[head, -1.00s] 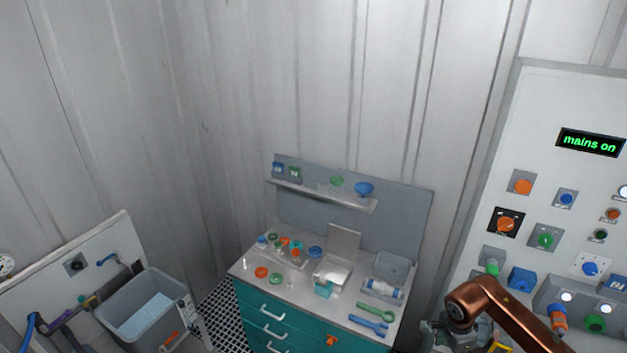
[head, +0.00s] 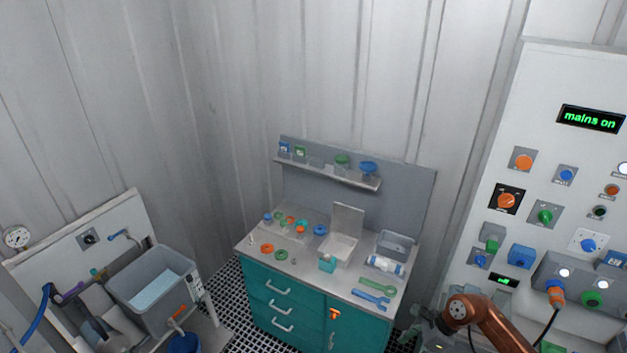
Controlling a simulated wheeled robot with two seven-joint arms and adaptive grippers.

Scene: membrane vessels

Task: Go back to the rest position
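My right arm's copper-coloured link shows at the lower right, in front of the wall panel (head: 520,130). A grey part at its end, which looks like my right gripper (head: 428,332), is at the bottom edge between the bench and the panel. Its fingers are too small and dark to tell open from shut, and I see nothing clearly held. My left gripper and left arm are out of view.
The teal drawer bench (head: 260,292) with vessel parts and wrenches stands in the middle. An orange plug (head: 556,297) with a black cable sits at the panel's lower right. A grey tub (head: 150,283) is at the left. The panel display reads "mains on".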

